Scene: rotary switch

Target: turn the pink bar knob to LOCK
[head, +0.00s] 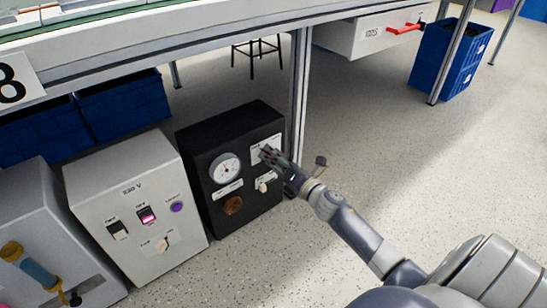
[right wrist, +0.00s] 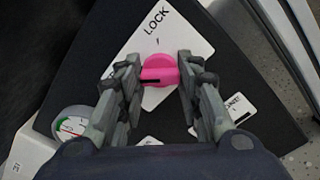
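The pink bar knob (right wrist: 158,70) sits on a white card on a black box (head: 258,125). Its dark mark is at its left end in the right wrist view, while the word LOCK is printed above it, with a tick towards the knob. My right gripper (right wrist: 160,79) has one finger on each side of the knob, close to its ends. Whether the fingers touch it cannot be made out. In the head view my right gripper (head: 268,156) covers the knob at the box's upper right. My left gripper is in neither view.
The black box also carries a round gauge (head: 225,168), a brown knob (head: 233,205) and a small pale switch (head: 264,187). A grey box (head: 135,205) with switches stands to its left. A table post (head: 300,95) rises close on the right. Open floor lies further right.

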